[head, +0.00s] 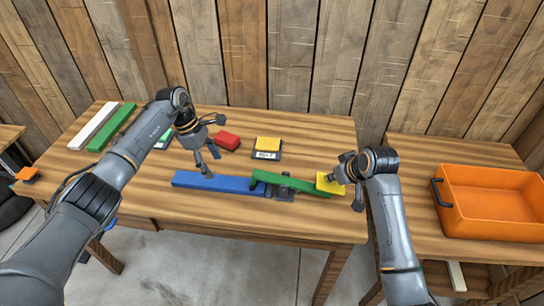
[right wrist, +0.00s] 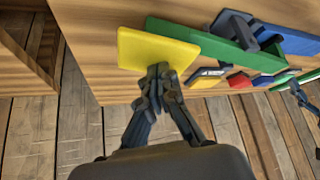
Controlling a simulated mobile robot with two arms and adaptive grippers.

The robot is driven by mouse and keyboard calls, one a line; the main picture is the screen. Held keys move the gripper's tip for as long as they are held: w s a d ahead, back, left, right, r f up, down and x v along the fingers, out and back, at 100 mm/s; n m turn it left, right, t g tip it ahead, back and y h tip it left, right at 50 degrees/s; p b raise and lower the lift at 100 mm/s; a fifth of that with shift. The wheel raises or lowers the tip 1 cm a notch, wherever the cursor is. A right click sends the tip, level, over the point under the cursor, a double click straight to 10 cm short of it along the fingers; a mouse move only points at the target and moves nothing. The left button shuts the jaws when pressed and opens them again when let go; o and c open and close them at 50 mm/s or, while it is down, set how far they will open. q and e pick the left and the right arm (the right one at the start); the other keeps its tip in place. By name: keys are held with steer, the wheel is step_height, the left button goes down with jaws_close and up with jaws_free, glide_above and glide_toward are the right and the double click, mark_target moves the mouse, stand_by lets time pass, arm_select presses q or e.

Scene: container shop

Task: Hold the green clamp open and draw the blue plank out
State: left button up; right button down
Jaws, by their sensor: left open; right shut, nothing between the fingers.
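The green clamp (head: 292,186) lies on the table, with a yellow pad (head: 327,183) on its right end and a dark grey bracket (head: 283,193) at its middle. The blue plank (head: 215,182) lies to the left, its right end at the clamp's left end. My right gripper (head: 336,178) is shut and empty at the yellow pad; in the right wrist view its fingertips (right wrist: 160,75) overlap the pad's near edge. I cannot tell how hard it presses. My left gripper (head: 210,164) is open above the blue plank's middle, apparently not holding it.
A red block (head: 227,141) and a yellow block on a dark labelled base (head: 268,145) stand behind the plank. A white bar (head: 94,127) and a green bar (head: 112,127) lie at the left. An orange bin (head: 490,200) stands on the right table.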

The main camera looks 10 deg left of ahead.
mark_target(218, 181)
steer(key=shift+s+f, duration=0.1)
steer(key=shift+f, duration=0.75)
arm_select(q)
steer(key=o, duration=0.3)
steer(key=shift+r, duration=0.1)
step_height(218, 181, up, 4)
steer(key=y, duration=0.3)
steer(key=f, duration=0.7)
steer(key=d+f, duration=0.1)
steer(key=f, duration=0.3)
steer(key=shift+f, duration=0.2)
steer(key=c, duration=1.3)
steer(key=shift+c, duration=0.4)
